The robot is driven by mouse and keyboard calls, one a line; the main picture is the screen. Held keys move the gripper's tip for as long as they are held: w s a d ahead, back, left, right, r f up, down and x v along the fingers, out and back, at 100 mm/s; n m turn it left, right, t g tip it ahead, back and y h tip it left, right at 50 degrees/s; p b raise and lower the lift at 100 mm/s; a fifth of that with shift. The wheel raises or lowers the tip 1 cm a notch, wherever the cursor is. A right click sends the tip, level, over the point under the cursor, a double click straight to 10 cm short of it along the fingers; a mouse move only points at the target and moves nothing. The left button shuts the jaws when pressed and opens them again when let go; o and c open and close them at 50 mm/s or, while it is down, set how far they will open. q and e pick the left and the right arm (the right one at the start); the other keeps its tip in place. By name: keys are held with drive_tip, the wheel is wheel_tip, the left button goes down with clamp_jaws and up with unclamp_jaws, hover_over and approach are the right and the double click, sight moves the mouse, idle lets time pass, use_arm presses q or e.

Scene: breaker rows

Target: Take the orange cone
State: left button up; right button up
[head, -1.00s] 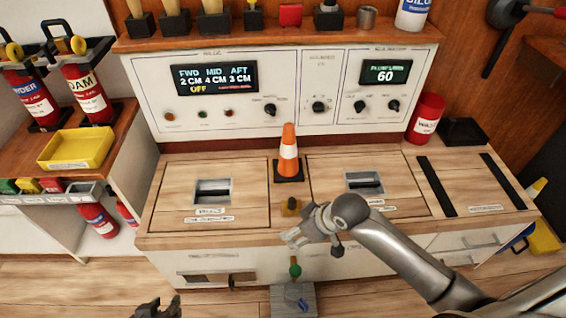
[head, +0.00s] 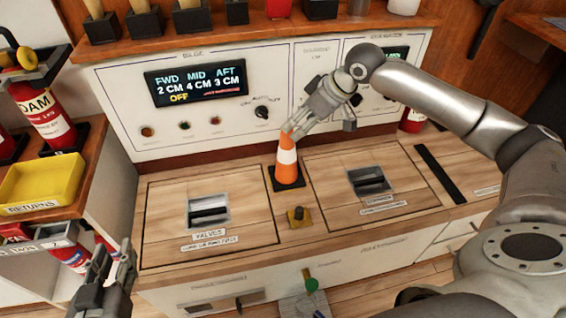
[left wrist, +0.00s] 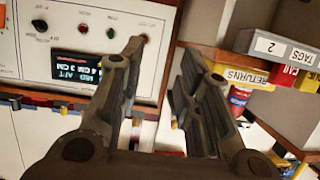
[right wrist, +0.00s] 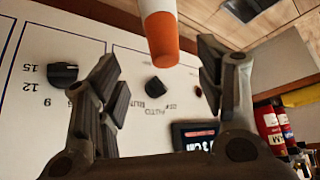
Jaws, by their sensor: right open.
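The orange cone (head: 287,165) with a white band stands upright on its dark square base on the wooden counter, between two hatches. My right gripper (head: 291,127) is at the cone's top in the head view. In the right wrist view the cone (right wrist: 160,30) shows between the open fingers of the right gripper (right wrist: 165,85), towards their far side; contact cannot be made out. My left gripper (head: 112,262) is open and empty at the lower left, in front of the counter. It also shows in the left wrist view (left wrist: 160,65).
The control panel (head: 118,88) rises behind the cone. A small yellow block with a dark knob (head: 299,217) sits in front of the cone. A yellow bin (head: 40,182) and a red extinguisher (head: 45,110) stand at the left. The hatch tops beside the cone are mostly clear.

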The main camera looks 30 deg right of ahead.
sight(281, 136)
drive_tip(key=b+x, duration=0.1)
drive_tip(key=x, duration=0.2)
drive_tip(key=shift+w+a+f, duration=0.15)
drive_tip(key=shift+f, duration=0.2)
drive_tip(key=shift+w+a+f, duration=0.2)
drive_tip(key=shift+w+f, duration=0.05)
drive_tip(key=shift+f, duration=0.15)
drive_tip(key=b+x, duration=0.1)
drive_tip(key=x, duration=0.1)
drive_tip(key=b+x, duration=0.1)
drive_tip(key=x, duration=0.1)
drive_tip(key=shift+w+a+b, duration=0.2)
drive_tip(key=shift+a+b, duration=0.15)
drive_tip(key=shift+a, duration=0.05)
use_arm(q)
wheel_tip(281, 136, up, 17)
drive_tip(key=s+d+t+h, duration=0.1)
drive_tip(key=s+t+h, duration=0.1)
drive_tip(key=t, duration=0.8)
drive_tip(key=shift+s+d+f+t+h, duration=0.15)
drive_tip(key=shift+s+d+t+h, duration=0.2)
drive_tip(key=shift+h, duration=0.45)
use_arm(e)
drive_tip(key=shift+w+f, duration=0.1)
drive_tip(key=shift+f, duration=0.05)
use_arm(q)
drive_tip(key=shift+w, duration=0.1)
use_arm(e)
clamp_jaws()
